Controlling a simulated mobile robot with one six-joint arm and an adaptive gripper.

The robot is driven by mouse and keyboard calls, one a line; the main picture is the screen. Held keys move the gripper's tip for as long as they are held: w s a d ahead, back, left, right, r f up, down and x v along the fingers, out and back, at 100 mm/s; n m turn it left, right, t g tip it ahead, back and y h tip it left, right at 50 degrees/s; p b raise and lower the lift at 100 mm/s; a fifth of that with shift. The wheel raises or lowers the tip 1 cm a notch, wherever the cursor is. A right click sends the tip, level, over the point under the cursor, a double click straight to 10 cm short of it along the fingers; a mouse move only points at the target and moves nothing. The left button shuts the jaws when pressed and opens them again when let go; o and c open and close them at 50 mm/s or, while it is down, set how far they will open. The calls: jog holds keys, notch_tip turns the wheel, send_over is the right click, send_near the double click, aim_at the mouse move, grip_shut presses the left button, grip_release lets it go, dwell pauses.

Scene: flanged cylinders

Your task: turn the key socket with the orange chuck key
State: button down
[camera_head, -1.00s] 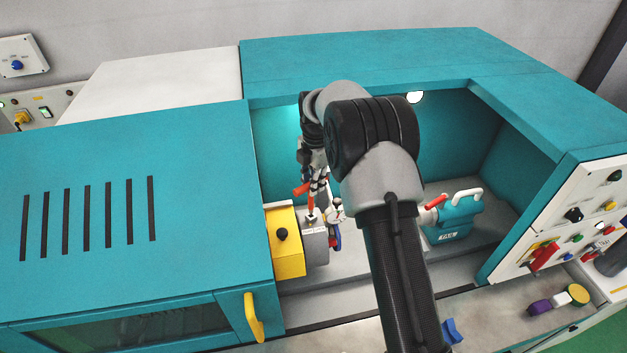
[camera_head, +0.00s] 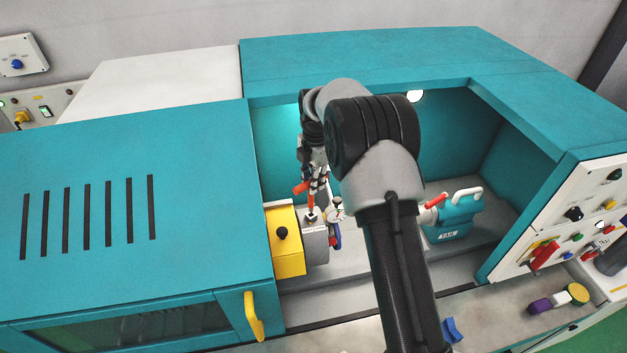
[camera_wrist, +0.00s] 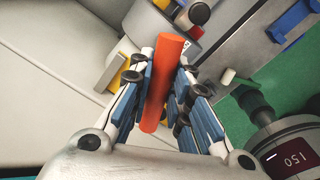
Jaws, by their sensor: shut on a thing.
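My gripper (camera_head: 316,188) is inside the open bay of the teal machine, above the grey chuck (camera_head: 317,246). It is shut on the orange chuck key (camera_wrist: 163,82); an orange bar lies between the blue finger pads in the wrist view. In the head view the key's orange handle (camera_head: 301,188) sticks out to the left of the fingers. Its lower part points down at the key socket (camera_head: 312,216) on top of the chuck. Whether the key's tip sits in the socket or just above it I cannot tell.
A yellow guard (camera_head: 286,250) stands left of the chuck. A teal tailstock (camera_head: 455,218) with a red lever stands to the right. The bay's teal walls close in the back and right. A control panel (camera_head: 570,232) is at the right. A dark device reading 150 (camera_wrist: 290,160) shows in the wrist view.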

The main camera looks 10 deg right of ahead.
jog(key=shift+f+b, duration=1.15)
jog(key=shift+f, duration=0.65)
dwell(1.0)
jog(key=shift+s+m, duration=0.1)
jog(key=shift+m, duration=1.5)
jog(key=shift+s+m, duration=0.2)
jog(key=shift+m, duration=1.7)
